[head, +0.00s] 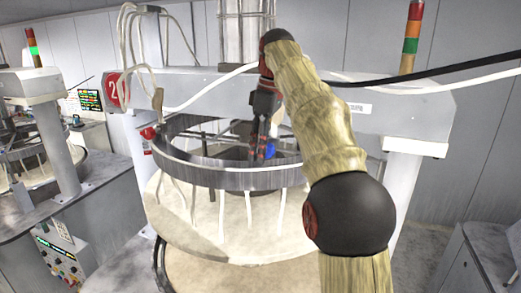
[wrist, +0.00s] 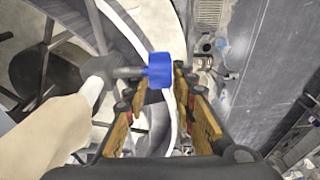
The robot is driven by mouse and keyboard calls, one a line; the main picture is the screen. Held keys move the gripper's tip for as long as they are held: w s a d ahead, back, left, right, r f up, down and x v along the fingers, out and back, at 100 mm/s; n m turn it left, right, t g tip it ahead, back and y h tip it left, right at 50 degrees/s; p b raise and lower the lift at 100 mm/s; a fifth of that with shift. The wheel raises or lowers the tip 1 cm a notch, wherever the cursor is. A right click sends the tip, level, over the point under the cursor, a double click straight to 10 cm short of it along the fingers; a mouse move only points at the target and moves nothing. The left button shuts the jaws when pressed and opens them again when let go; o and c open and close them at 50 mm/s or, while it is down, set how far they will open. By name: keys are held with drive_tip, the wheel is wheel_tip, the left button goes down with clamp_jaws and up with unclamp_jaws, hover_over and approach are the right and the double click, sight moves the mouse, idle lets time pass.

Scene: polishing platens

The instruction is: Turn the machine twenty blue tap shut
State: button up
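The blue tap (head: 270,148) shows in the head view as a small blue spot beside my gripper (head: 262,153), inside the ring of the machine. In the wrist view the blue tap handle (wrist: 160,70) lies just beyond and between the fingertips of my gripper (wrist: 162,82). It sits on the end of a grey stem that runs left to a pale pipe (wrist: 85,100). My gripper is open, with a gap between its fingers; I see no clear contact with the handle. The red round sign (head: 115,90) on the machine shows a 2; any further digit is not clear.
A dark metal ring (head: 215,177) with white hoses surrounds the tap above a pale round platen (head: 180,225). A grey beam (head: 400,108) and hanging cables are close to my arm. Another machine (head: 35,85) stands left, with a control panel (head: 58,262) below.

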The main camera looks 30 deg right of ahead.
drive_tip(key=shift+o, duration=1)
